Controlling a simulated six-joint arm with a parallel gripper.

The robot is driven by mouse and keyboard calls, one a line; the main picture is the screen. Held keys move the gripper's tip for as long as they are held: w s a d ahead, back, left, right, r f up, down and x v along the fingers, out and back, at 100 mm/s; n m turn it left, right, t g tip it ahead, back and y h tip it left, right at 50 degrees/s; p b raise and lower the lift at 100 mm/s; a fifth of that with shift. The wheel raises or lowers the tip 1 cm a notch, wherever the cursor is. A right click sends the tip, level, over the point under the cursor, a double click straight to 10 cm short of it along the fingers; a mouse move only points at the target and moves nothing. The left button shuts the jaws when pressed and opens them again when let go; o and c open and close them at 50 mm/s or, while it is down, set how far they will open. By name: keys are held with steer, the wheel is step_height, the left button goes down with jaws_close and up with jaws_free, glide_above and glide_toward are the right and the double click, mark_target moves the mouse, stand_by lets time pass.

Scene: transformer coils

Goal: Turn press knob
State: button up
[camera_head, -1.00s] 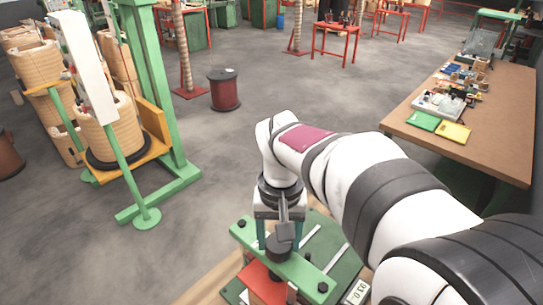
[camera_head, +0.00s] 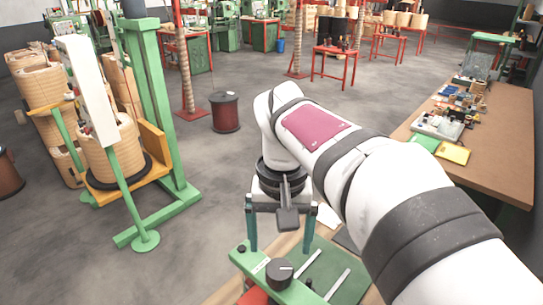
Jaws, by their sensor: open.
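The press knob (camera_head: 279,273) is a dark round knob with a pale mark on top. It sits on the green crossbar (camera_head: 313,293) of the press at the bottom of the head view. My gripper (camera_head: 280,246) hangs pointing down above the knob. Its two teal fingers are spread wide, one to each side, with nothing between them. The fingertips look clear of the knob, though the exact height gap is hard to judge. The lower part of the press is cut off by the frame.
A green press bed with pale strips (camera_head: 337,284) lies right of the crossbar. A brown workbench (camera_head: 495,150) with parts stands at right. A green coil stand (camera_head: 165,120) is at left. Open floor lies between.

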step_height(320, 180, up, 8)
steer(key=shift+r, duration=0.2)
steer(key=s+d+f+m+y, duration=0.1)
steer(key=s+d+f+m, duration=0.1)
steer(key=s+f, duration=0.6)
steer(key=s+d+f+m, duration=0.1)
steer(key=s+f+m, duration=0.1)
steer(key=s+f, duration=0.7)
steer(key=s, duration=0.3)
steer(key=shift+s+d+m+y, duration=0.2)
steer(key=shift+d+m+y, duration=0.1)
steer(key=shift+d+y, duration=0.1)
steer(key=shift+f, duration=0.1)
